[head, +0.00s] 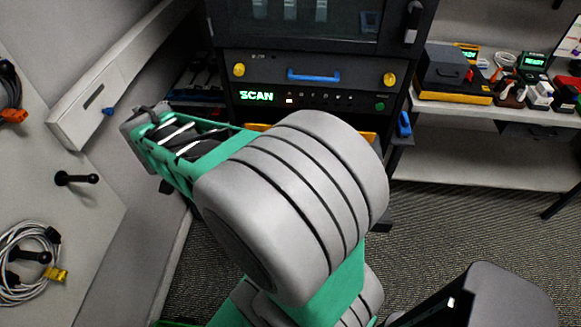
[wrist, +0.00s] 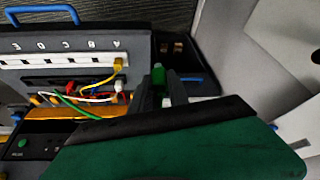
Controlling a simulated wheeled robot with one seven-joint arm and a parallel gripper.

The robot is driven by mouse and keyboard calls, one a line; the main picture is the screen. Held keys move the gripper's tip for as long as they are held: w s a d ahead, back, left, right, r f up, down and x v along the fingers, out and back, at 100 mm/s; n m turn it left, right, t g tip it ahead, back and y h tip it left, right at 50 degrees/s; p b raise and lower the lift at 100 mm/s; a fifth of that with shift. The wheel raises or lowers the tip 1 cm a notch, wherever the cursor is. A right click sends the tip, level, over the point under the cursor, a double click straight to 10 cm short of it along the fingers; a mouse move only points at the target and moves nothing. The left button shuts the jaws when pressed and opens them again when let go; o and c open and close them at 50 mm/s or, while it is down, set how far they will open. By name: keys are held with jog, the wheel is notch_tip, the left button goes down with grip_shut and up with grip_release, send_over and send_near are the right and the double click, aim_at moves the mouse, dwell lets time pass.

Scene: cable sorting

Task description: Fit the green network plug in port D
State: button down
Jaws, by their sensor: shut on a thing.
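In the wrist view my gripper (wrist: 160,74) is shut on the green network plug (wrist: 158,77). The fingers and the dark hand hide part of the plug. The plug is to the right of a white port strip (wrist: 60,65) with a row of letters, A at its right end, and appears apart from it. A yellow plug (wrist: 119,64) sits in the strip at port A. Port D is further left along the strip; its opening is too small to make out. In the head view my arm hides the gripper and the plug.
Red (wrist: 70,87) and white (wrist: 120,86) plugs lie beside the strip, with several crossing cables, one of them green (wrist: 75,108). A blue handle (wrist: 45,12) stands out beyond the strip. In the head view the rack panel (head: 330,92) shows SCAN; a cluttered shelf (head: 500,115) stands right.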

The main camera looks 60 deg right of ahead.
jog(key=s+d+f+m+g+h, duration=0.1)
jog(key=s+d+f+m+g, duration=0.1)
jog(key=s+d+m, duration=0.4)
jog(key=s+d+f+m+g, duration=0.2)
jog(key=d+m, duration=0.2)
jog(key=d, duration=0.4)
jog(key=shift+s+d+f+m+g+y+b, duration=0.5)
jog(key=shift+s+d+f+m, duration=1.15)
jog(key=shift+s, duration=0.75)
jog(key=shift+s+d+f+m+g+y+b, duration=0.45)
jog(key=shift+s+d+f+m, duration=0.75)
jog(key=shift+s+m, duration=1.1)
jog(key=shift+s+d+f+m+g+y+b, duration=0.25)
jog(key=shift+s+d+f+m+g+b, duration=0.35)
jog(key=shift+s+d+f+m, duration=1.45)
jog(key=shift+s+a+r+n+b, duration=0.4)
jog(key=shift+s+a+r+b, duration=0.05)
jog(key=shift+a+r+b, duration=0.2)
jog(key=shift+f+b, duration=1.45)
jog(key=shift+b, duration=0.1)
jog(key=c, duration=1.2)
grip_release()
jog(key=shift+o, duration=0.3)
jog(key=o, duration=0.4)
